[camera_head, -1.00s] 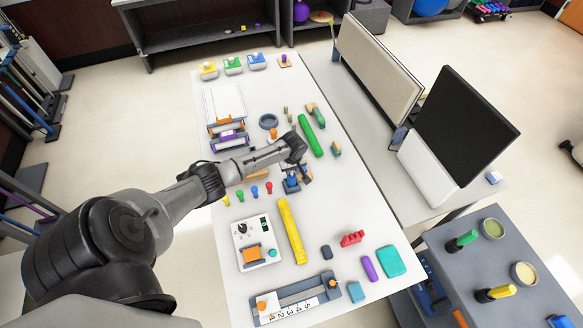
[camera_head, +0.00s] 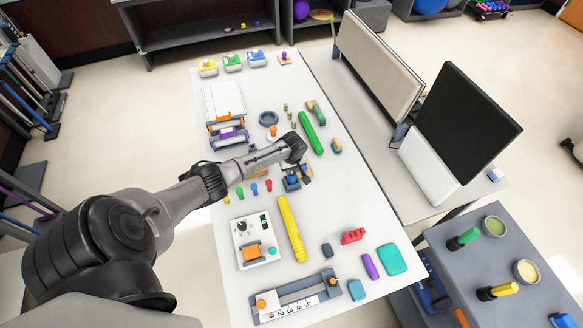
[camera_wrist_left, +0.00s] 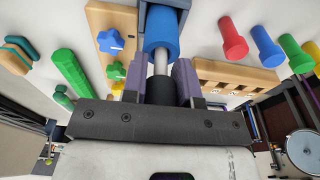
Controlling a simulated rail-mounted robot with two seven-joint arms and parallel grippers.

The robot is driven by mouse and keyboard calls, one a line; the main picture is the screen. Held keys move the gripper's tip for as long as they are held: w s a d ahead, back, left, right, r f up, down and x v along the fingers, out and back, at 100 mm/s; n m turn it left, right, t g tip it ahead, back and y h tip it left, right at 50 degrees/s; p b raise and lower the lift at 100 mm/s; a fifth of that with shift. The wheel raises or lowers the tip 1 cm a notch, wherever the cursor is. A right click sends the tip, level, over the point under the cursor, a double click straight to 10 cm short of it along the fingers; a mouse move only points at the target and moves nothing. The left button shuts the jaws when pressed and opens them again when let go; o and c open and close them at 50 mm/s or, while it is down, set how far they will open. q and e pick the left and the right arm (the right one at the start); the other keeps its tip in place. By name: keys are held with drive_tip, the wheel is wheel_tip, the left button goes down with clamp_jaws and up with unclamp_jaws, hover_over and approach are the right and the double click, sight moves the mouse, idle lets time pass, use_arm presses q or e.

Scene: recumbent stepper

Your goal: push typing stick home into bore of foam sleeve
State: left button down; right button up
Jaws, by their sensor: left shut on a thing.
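In the left wrist view, my left gripper (camera_wrist_left: 161,85) is shut on the typing stick (camera_wrist_left: 161,64), which has a pale shaft and a dark lower part between the fingers. The blue foam sleeve (camera_wrist_left: 161,34) is straight ahead, in line with the stick. The shaft runs up to the sleeve's near end; how deep it sits in the bore is hidden. A grey-blue holder (camera_wrist_left: 183,4) is around the sleeve's far part. In the head view, my left gripper (camera_head: 298,172) is over the table beside the blue holder (camera_head: 291,183), and its fingers are mostly hidden. My right gripper is not in view.
A wooden board with star knobs (camera_wrist_left: 97,18) is left of the sleeve; a wooden block with holes (camera_wrist_left: 232,77) and coloured pegs (camera_wrist_left: 268,46) are to the right. A green rod (camera_head: 311,133) and a yellow rod (camera_head: 291,229) lie on the white table (camera_head: 330,215).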

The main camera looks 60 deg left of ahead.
use_arm(q)
drive_tip(key=shift+f, duration=0.3)
idle(0.4)
drive_tip(key=shift+f, duration=0.2)
idle(0.4)
drive_tip(key=c, duration=0.8)
unclamp_jaws()
drive_tip(key=shift+r, duration=0.1)
